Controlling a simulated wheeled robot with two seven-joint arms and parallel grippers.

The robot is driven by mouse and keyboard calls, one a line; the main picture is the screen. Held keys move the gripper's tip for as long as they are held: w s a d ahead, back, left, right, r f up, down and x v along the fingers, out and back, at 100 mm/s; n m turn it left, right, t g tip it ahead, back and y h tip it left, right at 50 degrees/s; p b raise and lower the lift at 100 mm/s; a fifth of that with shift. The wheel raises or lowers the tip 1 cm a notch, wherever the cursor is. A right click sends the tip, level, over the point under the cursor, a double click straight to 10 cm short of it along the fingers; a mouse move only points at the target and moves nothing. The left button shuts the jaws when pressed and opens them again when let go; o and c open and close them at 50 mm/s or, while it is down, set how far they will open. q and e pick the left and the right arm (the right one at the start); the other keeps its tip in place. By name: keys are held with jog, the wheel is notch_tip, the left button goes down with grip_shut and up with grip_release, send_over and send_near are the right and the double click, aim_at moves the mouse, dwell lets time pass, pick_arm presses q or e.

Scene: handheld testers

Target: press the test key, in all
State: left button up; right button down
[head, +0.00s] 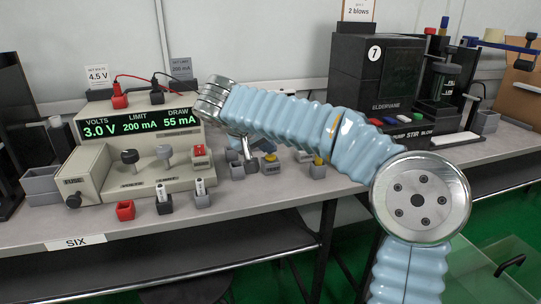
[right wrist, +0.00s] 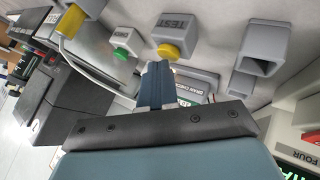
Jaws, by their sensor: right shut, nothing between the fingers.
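In the right wrist view, a grey block marked TEST carries a yellow round key (right wrist: 169,51). My right gripper (right wrist: 156,70) is shut and empty, its tips close beside the yellow key in the picture; I cannot tell whether they touch it. In the head view my right arm reaches left over the bench, and the right gripper (head: 246,150) points down among small grey blocks, partly hidden by the arm. A bench supply (head: 135,125) there reads 3.0 V, limit 200 mA, draw 55 mA. My left gripper is not in view.
A grey block with a green button (right wrist: 120,54) sits left of the TEST block in the wrist view. An open grey box (right wrist: 263,48) stands to its right. A black machine (head: 374,75) stands at the back right of the bench in the head view.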

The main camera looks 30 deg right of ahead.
aim_at(268, 157)
dwell(0.4)
jog(key=shift+r+p, duration=0.75)
jog(key=shift+r, duration=0.05)
notch_tip(268, 157, up, 5)
jog(key=p, duration=0.4)
dwell(0.7)
